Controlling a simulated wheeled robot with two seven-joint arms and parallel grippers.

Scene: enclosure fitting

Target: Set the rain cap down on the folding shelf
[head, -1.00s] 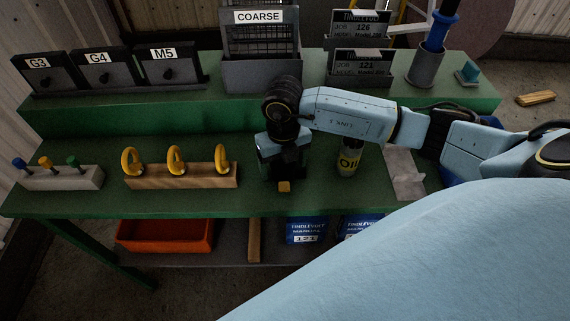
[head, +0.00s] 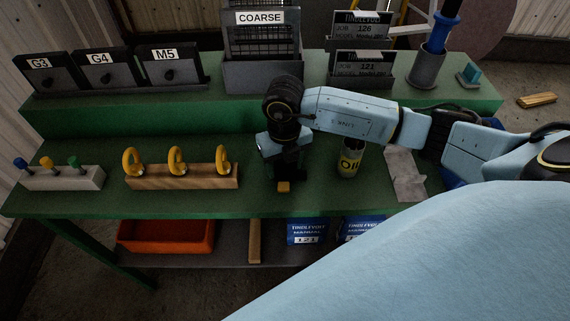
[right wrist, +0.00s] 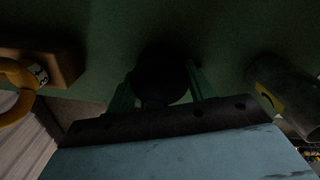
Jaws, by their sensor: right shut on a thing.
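In the right wrist view, the right gripper (right wrist: 160,95) is shut on a dark round piece, which I take to be the rain cap (right wrist: 160,72). Its shape is hard to tell in the dark. In the head view the wrist and fingers mostly hide it, and a small yellow patch shows at the tips. I cannot make out a folding shelf in either view. My left gripper is not in view.
The wooden block (head: 183,177) with yellow rings stands left of the gripper. A plug block (head: 62,179) is at far left. A raised ledge (head: 160,122) with bins runs behind.

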